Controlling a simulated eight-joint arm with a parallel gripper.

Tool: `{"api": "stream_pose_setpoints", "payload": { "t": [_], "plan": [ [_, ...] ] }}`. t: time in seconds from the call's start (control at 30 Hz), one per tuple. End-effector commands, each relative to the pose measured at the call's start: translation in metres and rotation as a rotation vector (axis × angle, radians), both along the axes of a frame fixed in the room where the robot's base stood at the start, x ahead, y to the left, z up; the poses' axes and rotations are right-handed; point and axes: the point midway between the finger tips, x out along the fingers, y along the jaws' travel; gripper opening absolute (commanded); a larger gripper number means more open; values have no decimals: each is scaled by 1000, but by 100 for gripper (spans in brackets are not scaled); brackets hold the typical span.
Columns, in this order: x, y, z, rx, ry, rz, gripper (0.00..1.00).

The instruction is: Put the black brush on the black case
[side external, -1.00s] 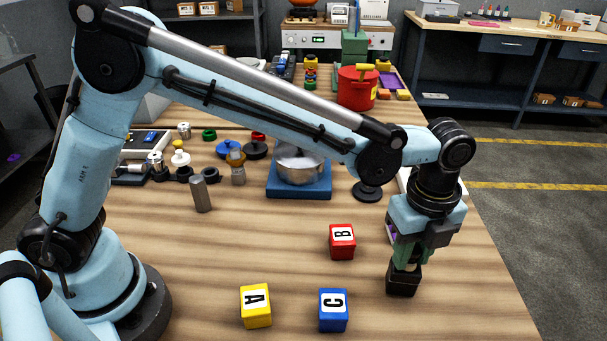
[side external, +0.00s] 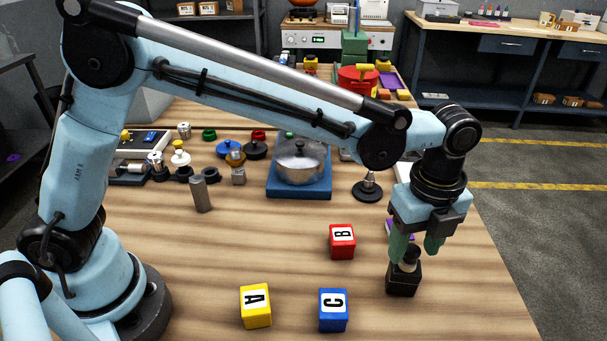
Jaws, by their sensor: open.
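A black box-shaped piece (side external: 403,281), which looks like the black case, stands on the table at the right. A small dark rounded piece with a pale part, probably the black brush (side external: 410,254), is on top of it; the exact contact is too small to tell. My gripper (side external: 415,256) is just above the black piece, its green fingers spread apart. The left finger is beside the dark rounded piece and the right finger is clear of it. Nothing is held between them.
A red block B (side external: 342,241), a blue block C (side external: 333,310) and a yellow block A (side external: 256,306) stand to the left. A purple item (side external: 400,229) is partly hidden behind my gripper. The table's right edge is close.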

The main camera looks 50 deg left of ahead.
Motion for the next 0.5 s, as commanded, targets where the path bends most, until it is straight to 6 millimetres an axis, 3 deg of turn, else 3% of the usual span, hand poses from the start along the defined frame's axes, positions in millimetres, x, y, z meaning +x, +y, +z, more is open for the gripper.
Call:
{"api": "stream_pose_setpoints", "payload": {
  "t": [0.3, 0.5],
  "plan": [
    [0, 0, 62, 0, 0, 0, 54],
    [0, 0, 89, 0, 0, 0, 54]
  ]
}}
